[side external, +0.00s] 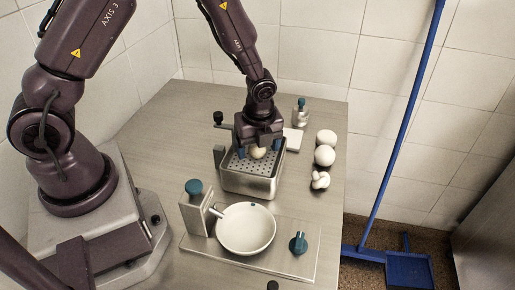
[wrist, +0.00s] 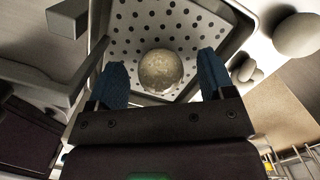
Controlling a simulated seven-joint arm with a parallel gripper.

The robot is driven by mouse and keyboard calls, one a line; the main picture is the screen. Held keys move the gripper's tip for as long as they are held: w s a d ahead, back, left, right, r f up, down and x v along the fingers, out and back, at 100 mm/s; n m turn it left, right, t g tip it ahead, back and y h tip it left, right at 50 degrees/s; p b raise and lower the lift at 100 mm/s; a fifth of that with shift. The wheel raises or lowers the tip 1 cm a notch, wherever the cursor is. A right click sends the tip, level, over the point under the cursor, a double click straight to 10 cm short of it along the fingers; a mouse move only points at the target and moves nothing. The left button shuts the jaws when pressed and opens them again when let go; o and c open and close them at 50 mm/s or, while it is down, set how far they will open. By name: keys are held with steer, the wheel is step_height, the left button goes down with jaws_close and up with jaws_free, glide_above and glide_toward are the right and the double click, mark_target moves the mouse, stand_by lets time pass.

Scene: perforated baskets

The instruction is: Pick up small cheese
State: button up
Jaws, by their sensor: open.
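A round, pale ball, seemingly the small cheese (side external: 258,153), is at the perforated metal basket (side external: 249,185). In the wrist view the ball (wrist: 161,70) shows over the basket's dotted floor (wrist: 150,28), near its front wall. My gripper (side external: 259,156) is over the basket, pointing down, with its blue fingers on either side of the ball. In the wrist view my gripper (wrist: 163,68) is open, with a visible gap between the ball and each finger. The ball's exact height above the basket floor is hard to tell.
Two white balls (side external: 326,137) (side external: 325,155) and a cluster of small white pieces (side external: 320,180) lie right of the basket. A white bowl (side external: 246,232) sits on a metal stand in front. A teal-topped fixture (side external: 301,112) stands behind. The basket walls surround the fingers closely.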

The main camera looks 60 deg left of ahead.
steer(key=shift+f, duration=0.1)
steer(key=c, duration=1.1)
steer(key=shift+o, duration=0.2)
